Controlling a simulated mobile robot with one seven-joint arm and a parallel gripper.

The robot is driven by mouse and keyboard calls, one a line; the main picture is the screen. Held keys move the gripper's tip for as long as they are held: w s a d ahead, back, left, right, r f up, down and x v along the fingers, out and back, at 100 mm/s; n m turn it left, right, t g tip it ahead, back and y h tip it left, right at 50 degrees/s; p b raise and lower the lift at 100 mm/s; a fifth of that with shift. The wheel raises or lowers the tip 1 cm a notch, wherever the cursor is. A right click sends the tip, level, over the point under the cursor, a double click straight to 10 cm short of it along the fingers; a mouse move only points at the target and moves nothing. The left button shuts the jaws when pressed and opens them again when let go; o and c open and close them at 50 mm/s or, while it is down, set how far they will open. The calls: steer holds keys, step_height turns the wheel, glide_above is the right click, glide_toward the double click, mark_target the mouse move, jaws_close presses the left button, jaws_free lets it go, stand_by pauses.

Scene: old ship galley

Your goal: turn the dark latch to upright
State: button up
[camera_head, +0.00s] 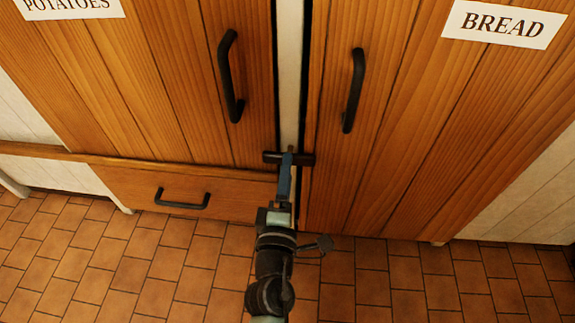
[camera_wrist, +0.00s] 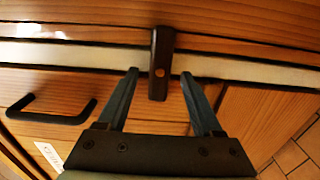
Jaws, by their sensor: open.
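The dark latch (camera_head: 270,157) is a short bar lying level across the pale strip between the two wooden doors, low down. In the wrist view the latch (camera_wrist: 161,45) shows a round orange-brown pivot and runs across the strip. My gripper (camera_head: 287,165) is at the latch and hides part of its middle in the head view. In the wrist view my gripper (camera_wrist: 159,74) is open, one finger on each side of one latch end, with gaps visible on both sides.
The left door (camera_head: 165,80) and right door (camera_head: 420,110) have black handles (camera_head: 229,78) (camera_head: 353,92). A drawer (camera_head: 130,185) with a black handle sits under the left door. The tiled floor (camera_head: 400,285) in front is clear.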

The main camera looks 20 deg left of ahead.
steer(key=shift+x, duration=0.95)
jaws_close()
